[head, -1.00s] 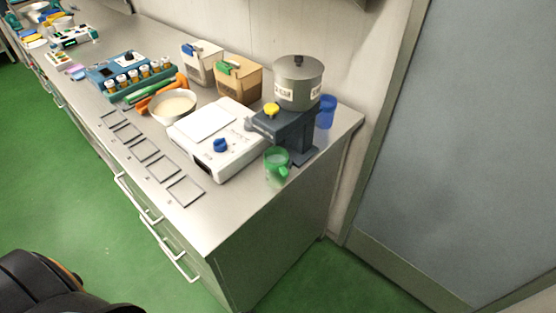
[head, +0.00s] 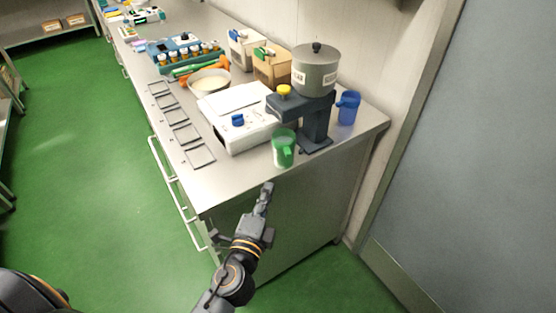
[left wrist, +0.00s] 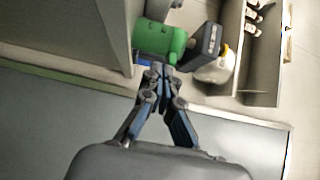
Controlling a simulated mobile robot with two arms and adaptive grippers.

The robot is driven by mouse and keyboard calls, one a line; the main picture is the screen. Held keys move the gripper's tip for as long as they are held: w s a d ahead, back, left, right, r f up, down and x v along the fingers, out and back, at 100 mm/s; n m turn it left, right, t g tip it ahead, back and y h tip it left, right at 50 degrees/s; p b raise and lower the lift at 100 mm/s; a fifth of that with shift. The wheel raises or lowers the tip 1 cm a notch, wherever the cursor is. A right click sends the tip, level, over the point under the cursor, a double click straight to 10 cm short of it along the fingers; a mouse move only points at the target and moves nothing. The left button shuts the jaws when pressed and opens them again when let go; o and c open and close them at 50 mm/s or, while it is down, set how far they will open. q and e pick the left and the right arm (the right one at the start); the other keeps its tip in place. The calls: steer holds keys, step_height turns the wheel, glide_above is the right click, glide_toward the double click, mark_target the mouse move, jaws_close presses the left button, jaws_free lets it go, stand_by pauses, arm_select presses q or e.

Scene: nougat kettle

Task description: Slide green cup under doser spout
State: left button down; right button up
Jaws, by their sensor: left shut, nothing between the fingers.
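The green cup (head: 283,150) stands upright on the steel counter near its end edge, in front of the doser's dark foot. The doser (head: 317,113) has a dark body, a grey lidded hopper (head: 316,74) and a yellow knob (head: 284,90) on its arm. The spout under that arm is hidden. My left gripper (head: 268,188) is shut and empty, below and in front of the cup, apart from it in the head view. In the left wrist view the green cup (left wrist: 160,38) lies just beyond the closed fingertips (left wrist: 160,70); contact is unclear. My right gripper is not in view.
A white scale (head: 238,118) stands left of the cup. A blue cup (head: 348,107) is right of the doser. Cartons (head: 271,65), a bowl (head: 209,82) and a bottle rack (head: 184,52) stand further back. The counter's front strip holds flat squares (head: 186,134).

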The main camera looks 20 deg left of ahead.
mark_target(281, 156)
arm_select(q)
steer(key=w, duration=0.3)
steer(key=w+p, duration=0.1)
steer(key=w, duration=0.2)
steer(key=w+p, duration=0.1)
steer(key=w, duration=0.2)
steer(key=shift+w+a, duration=0.2)
steer(key=shift+a, duration=0.1)
steer(key=shift+w, duration=0.4)
steer(key=w, duration=0.2)
steer(key=w+b, duration=0.1)
steer(key=w, duration=0.1)
steer(key=shift+w+a+f, duration=0.1)
steer(key=shift+w+a, duration=0.1)
steer(key=shift+w, duration=0.6)
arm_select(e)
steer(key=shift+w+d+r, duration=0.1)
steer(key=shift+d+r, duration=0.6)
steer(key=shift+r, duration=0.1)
arm_select(q)
steer(key=shift+s, duration=0.15)
steer(key=shift+a, duration=0.1)
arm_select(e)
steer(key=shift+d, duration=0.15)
